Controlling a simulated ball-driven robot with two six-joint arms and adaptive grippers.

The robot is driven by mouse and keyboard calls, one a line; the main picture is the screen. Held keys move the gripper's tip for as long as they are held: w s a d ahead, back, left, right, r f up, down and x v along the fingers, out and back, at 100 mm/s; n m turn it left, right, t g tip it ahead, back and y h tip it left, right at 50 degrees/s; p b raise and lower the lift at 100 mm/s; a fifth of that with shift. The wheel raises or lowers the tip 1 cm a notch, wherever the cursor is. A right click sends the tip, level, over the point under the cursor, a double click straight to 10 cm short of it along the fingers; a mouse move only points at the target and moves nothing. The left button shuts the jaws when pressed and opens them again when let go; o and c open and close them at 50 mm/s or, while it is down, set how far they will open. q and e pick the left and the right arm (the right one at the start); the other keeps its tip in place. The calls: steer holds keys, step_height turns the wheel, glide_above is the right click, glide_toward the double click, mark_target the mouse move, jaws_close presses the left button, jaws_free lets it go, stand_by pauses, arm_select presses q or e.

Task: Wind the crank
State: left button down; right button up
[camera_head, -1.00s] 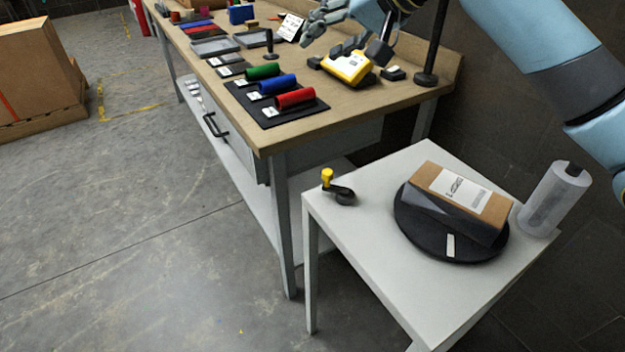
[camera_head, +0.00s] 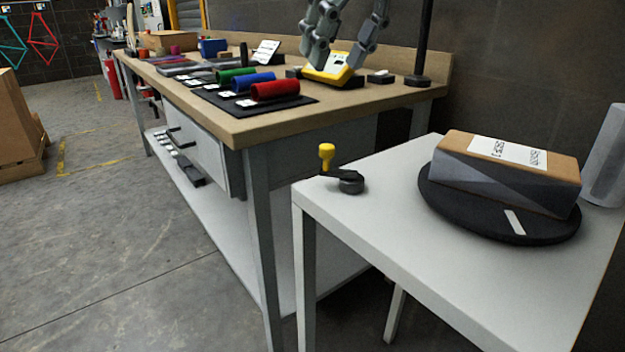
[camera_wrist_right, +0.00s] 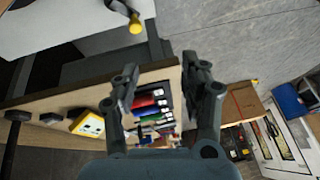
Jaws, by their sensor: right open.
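The crank (camera_head: 349,183) is a dark arm and hub with an upright yellow knob (camera_head: 326,156), at the left corner of the small white table. The crank's yellow knob also shows at the top of the right wrist view (camera_wrist_right: 136,24). On the same table is a black round turntable (camera_head: 470,215) carrying a brown and grey box (camera_head: 500,185). My right gripper (camera_head: 349,30) is at the top of the head view, above the wooden bench and apart from the crank. In the right wrist view its fingers (camera_wrist_right: 160,85) are spread and empty. My left gripper is not in view.
A wooden bench (camera_head: 215,120) stands behind, with a yellow device (camera_head: 331,72), several coloured rollers (camera_head: 275,90) and a dark upright pole (camera_head: 424,45). A grey cylinder (camera_head: 606,160) stands right of the turntable. Grey floor (camera_head: 110,250) is open at left.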

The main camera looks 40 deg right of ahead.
mark_target(328, 146)
arm_select(q)
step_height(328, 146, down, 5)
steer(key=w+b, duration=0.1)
steer(key=b, duration=0.5)
arm_select(e)
steer(key=shift+g+h, duration=0.4)
steer(key=shift+h, duration=0.5)
steer(key=x, duration=0.3)
steer(key=s+d+x, duration=0.1)
steer(key=x, duration=0.6)
steer(key=shift+s+d+f, duration=0.2)
steer(key=shift+d+f, duration=0.15)
steer(key=shift+f, duration=0.05)
steer(key=b+x, duration=0.2)
steer(key=x, duration=0.1)
steer(key=shift+w+f, duration=0.3)
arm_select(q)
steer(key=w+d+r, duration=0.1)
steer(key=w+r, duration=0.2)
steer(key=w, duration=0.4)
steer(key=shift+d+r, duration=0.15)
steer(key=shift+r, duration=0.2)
arm_select(e)
steer(key=shift+w+d+f, duration=0.1)
steer(key=shift+f, duration=0.1)
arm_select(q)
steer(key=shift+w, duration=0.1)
arm_select(e)
jaws_close()
